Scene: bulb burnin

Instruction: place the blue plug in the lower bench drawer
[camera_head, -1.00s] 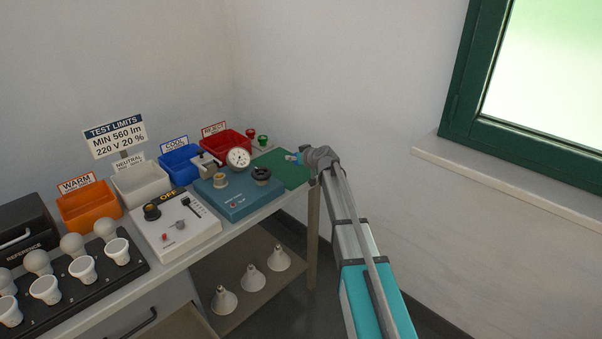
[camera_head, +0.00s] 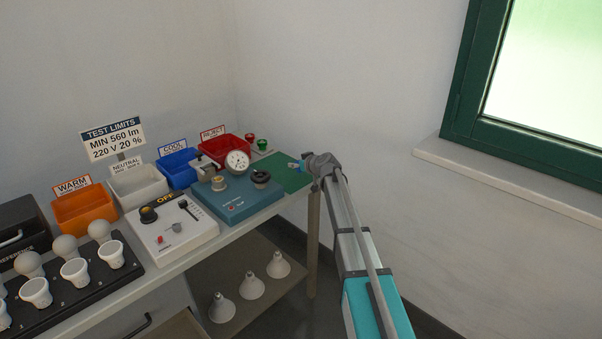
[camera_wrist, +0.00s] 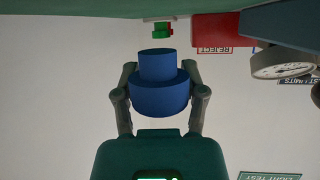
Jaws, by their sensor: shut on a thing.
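The blue plug (camera_wrist: 158,88) is held between the two fingers of my gripper (camera_wrist: 160,97) in the wrist view. It is a stepped blue cylinder. In the head view my gripper (camera_head: 308,166) is over the right end of the bench, by the green mat (camera_head: 290,176), and a bit of the blue plug (camera_head: 295,166) shows at its tip. A bench drawer (camera_head: 178,326) appears pulled out at the bottom, with a dark handle (camera_head: 138,326) to its left. I cannot tell for sure whether this is the lower drawer; its inside is mostly out of frame.
The bench top holds a blue-green meter box (camera_head: 238,203), a white control box (camera_head: 170,232), a black socket board (camera_head: 90,272) and orange, white, blue and red bins. Several reflector bulbs stand on the lower shelf (camera_head: 245,287). A window sill (camera_head: 510,180) juts out at right.

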